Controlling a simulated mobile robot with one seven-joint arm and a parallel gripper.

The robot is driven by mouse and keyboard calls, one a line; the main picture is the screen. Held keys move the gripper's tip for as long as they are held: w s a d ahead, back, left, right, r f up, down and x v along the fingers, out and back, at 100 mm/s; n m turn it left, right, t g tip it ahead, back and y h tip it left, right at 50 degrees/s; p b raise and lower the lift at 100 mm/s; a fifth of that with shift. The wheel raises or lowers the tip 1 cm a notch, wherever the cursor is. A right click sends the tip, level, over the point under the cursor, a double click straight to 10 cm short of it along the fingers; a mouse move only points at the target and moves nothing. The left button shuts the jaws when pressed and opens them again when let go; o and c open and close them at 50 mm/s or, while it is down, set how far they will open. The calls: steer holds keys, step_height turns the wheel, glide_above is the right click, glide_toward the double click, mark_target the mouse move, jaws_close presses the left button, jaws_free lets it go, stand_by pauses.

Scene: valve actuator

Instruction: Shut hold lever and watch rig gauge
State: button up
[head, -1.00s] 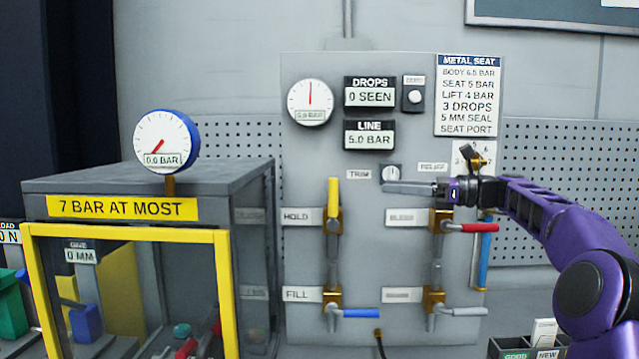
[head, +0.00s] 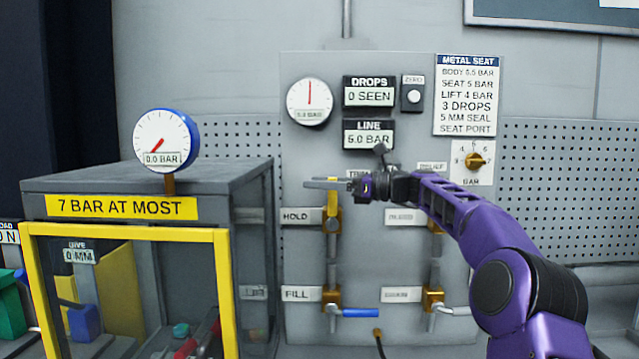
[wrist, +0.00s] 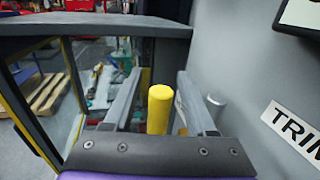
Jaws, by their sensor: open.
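The hold lever (head: 333,204) is yellow and points straight up from its brass valve beside the HOLD label (head: 297,216). Its rounded end (wrist: 160,108) shows between my fingers in the wrist view. My gripper (head: 314,184) is open around the lever's upper end; I see gaps on both sides. The blue-rimmed gauge (head: 162,135) on the cabinet reads 0.0 BAR. A white dial gauge (head: 310,101) on the panel has its needle near upright; its small readout is blurred. I cannot tell which of them is the rig gauge.
The LINE display (head: 369,134) seems to read 5.0 BAR. The fill lever (head: 360,313) is blue and points right below. The glass-fronted cabinet (head: 125,233) stands close at left. My forearm hides parts of the panel's right side.

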steer(key=shift+a, duration=0.1)
jaws_close()
stand_by(1.4)
